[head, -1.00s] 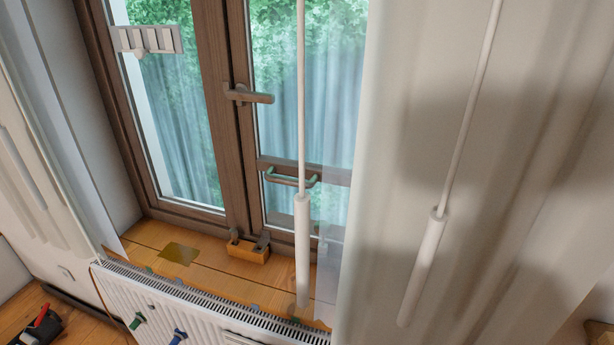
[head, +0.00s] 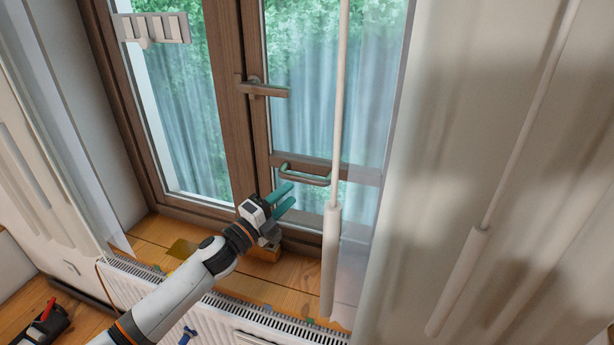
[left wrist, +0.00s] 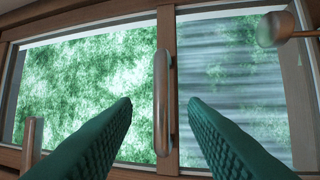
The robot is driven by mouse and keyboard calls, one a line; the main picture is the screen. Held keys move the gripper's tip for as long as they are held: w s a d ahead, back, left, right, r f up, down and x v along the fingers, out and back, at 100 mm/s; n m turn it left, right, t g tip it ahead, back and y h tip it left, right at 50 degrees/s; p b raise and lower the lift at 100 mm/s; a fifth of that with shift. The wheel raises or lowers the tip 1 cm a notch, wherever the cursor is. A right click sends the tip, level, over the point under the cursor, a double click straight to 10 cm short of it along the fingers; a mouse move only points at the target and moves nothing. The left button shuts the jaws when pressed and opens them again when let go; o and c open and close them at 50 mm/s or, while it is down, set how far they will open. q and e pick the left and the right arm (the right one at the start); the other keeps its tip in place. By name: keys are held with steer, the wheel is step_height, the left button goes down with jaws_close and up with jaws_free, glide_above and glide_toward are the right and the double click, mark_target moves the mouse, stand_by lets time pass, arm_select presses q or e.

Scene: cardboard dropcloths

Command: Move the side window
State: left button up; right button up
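The side window (head: 325,95) is the brown-framed glass sash right of the middle post. It looks shut. A C-shaped pull handle (head: 306,178) sits on its low crossbar, and a lever handle (head: 265,90) is higher on its frame. My left gripper (head: 284,202), with teal fingers, is just below and left of the pull handle. In the left wrist view, my left gripper (left wrist: 160,108) is open and empty. The pull handle (left wrist: 162,100) appears upright between the fingers there, seemingly beyond their tips; I see no contact. My right gripper is out of view.
A white pull rod (head: 331,240) and sheer curtain hang close right of the pull handle. The wooden sill (head: 150,232) and white radiator (head: 225,315) lie below my left arm.

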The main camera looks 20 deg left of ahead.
mark_target(302, 182)
arm_select(q)
steer(key=p+x, duration=0.1)
steer(key=x, duration=0.6)
steer(key=shift+w, duration=0.2)
jaws_close()
